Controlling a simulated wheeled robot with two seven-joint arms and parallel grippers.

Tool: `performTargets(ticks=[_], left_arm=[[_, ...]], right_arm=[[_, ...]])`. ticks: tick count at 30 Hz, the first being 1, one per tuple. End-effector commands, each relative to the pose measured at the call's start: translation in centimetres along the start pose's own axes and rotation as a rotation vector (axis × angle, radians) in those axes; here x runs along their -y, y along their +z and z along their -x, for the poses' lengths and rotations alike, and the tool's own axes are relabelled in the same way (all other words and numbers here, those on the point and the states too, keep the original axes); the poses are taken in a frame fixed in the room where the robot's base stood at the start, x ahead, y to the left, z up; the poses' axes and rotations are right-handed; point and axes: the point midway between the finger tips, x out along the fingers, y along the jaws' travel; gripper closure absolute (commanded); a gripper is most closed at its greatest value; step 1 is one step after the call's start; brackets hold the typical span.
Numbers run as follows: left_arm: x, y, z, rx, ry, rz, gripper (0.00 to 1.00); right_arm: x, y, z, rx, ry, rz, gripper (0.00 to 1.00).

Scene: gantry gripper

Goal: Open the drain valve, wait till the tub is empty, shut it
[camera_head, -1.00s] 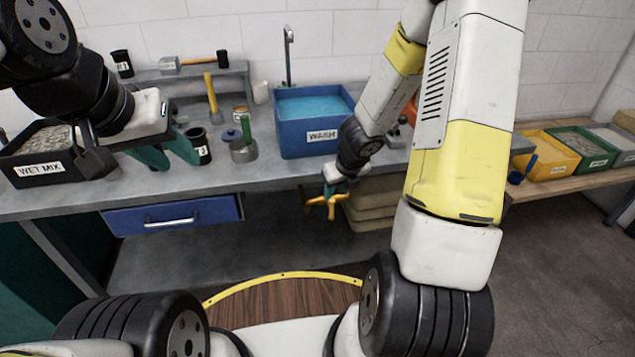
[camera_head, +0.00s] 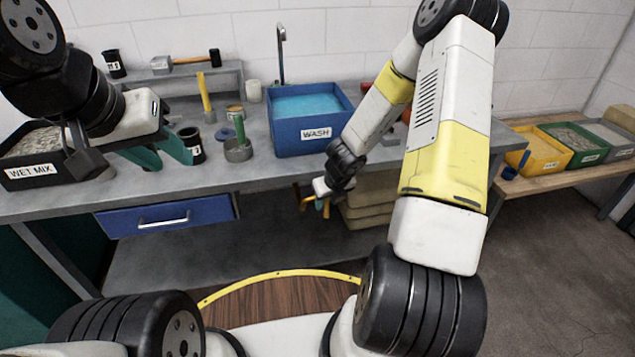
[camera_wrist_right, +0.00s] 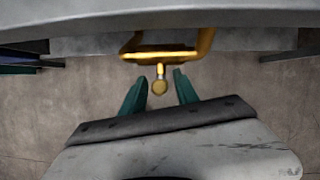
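The blue wash tub (camera_head: 283,138) stands on the bench with light-blue water (camera_head: 310,105) in it. The yellow drain valve (camera_head: 305,204) hangs under the bench front, mostly hidden behind my right gripper (camera_head: 322,203) in the head view. In the right wrist view the brass pipe (camera_wrist_right: 160,54) runs across the top, and a short lever with a round knob (camera_wrist_right: 160,87) points toward me. My right gripper (camera_wrist_right: 161,77) is open, its teal fingers on either side of the lever, with gaps visible. My left gripper (camera_head: 176,164) is open and empty over the bench's left part.
A blue drawer (camera_head: 120,220) is below. Yellow, green and grey bins stand on the right bench.

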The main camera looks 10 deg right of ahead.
Motion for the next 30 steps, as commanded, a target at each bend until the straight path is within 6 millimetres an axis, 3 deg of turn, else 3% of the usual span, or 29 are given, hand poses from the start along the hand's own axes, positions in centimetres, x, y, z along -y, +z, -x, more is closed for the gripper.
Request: performTargets(ticks=[1, 6, 7, 19, 30], left_arm=[[0.0, 0.0, 0.0, 0.000, 0.000, 0.000, 0.64], [0.0, 0.0, 0.0, 0.000, 0.000, 0.000, 0.64], [0.0, 0.0, 0.0, 0.000, 0.000, 0.000, 0.64], [0.0, 0.0, 0.0, 0.000, 0.000, 0.000, 0.64], [0.0, 0.0, 0.0, 0.000, 0.000, 0.000, 0.64]], right_arm=[[0.0, 0.0, 0.0, 0.000, 0.000, 0.000, 0.64], [0.0, 0.0, 0.0, 0.000, 0.000, 0.001, 0.97], [0.0, 0.0, 0.0, 0.000, 0.000, 0.001, 1.00], [-0.2, 0.1, 0.0, -0.007, -0.035, 0.019, 1.00], [-1.1, 0.2, -0.1, -0.055, -0.262, 0.118, 1.00]])
